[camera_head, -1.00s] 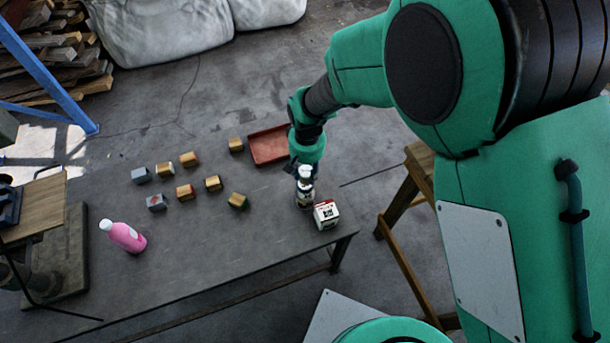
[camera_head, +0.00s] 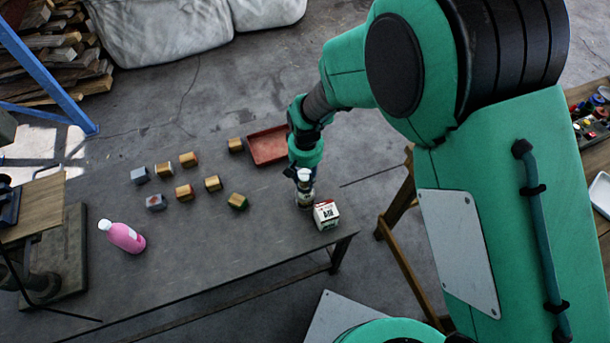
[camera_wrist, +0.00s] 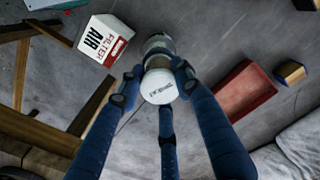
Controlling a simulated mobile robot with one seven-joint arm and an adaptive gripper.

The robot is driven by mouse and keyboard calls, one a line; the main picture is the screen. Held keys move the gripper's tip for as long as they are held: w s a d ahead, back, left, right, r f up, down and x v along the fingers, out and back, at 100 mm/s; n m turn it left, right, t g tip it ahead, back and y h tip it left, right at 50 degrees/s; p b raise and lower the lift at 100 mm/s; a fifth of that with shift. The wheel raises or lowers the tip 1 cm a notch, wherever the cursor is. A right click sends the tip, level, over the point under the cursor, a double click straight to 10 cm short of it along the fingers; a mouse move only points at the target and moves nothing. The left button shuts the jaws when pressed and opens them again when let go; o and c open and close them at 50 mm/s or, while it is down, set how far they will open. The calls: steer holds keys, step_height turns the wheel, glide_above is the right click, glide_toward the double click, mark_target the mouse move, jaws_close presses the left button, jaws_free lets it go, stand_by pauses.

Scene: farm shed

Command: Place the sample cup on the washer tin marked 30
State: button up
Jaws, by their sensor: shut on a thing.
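The sample cup appears to be the small upright container with a white lid (camera_head: 305,175) near the right end of the dark table (camera_head: 190,260). My gripper (camera_head: 302,165) is over the container from above. In the wrist view my gripper's blue fingers (camera_wrist: 155,88) close around the container near the lid. I cannot tell whether its base touches the table. I cannot read a 30 on anything, so the washer tin is not identified.
A white and red air filter box (camera_head: 326,214) stands close to the container. A red tray (camera_head: 268,146) lies behind it. A wooden bench (camera_head: 590,150) with small items is at the far right.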

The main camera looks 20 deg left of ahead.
mark_target(306, 174)
steer(key=shift+f, duration=0.15)
steer(key=o, duration=1.2)
step_height(306, 174, up, 12)
steer(key=shift+d+r+p, duration=0.1)
steer(key=shift+r+p, duration=0.05)
steer(key=shift+p, duration=0.6)
